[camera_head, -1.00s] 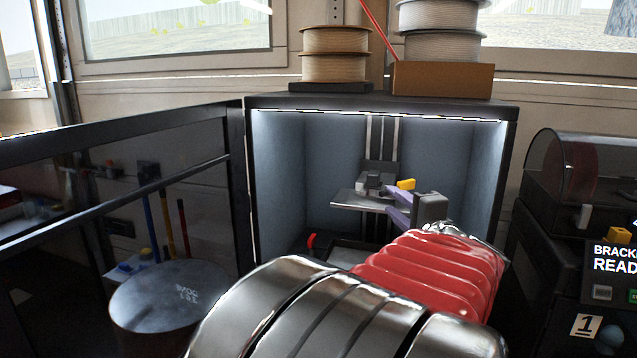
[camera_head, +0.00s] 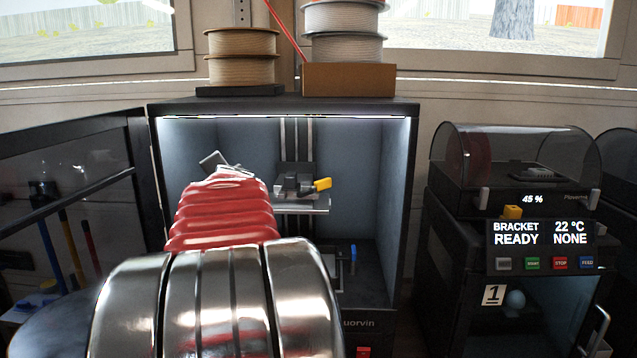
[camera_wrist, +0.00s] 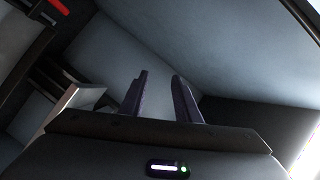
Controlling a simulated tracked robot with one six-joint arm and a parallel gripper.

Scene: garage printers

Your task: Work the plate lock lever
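The open printer (camera_head: 411,150) stands ahead with a lit grey interior. In it are a print head with a yellow tab (camera_head: 322,184), a shelf-like plate (camera_head: 300,205) and, lower, a small upright blue lever-like piece (camera_head: 352,258). I cannot tell which part is the plate lock lever. My gripper (camera_wrist: 160,82) shows two purple fingers apart with nothing between them, in front of the grey wall. A red piece (camera_wrist: 60,5) shows at the wrist view's top left.
The printer's dark door (camera_head: 75,175) stands open at the left. Spools (camera_head: 240,55) and a brown box (camera_head: 348,79) sit on top. Another printer with a screen (camera_head: 540,240) reading "BRACKET READY" stands at the right. The chamber's right side is clear.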

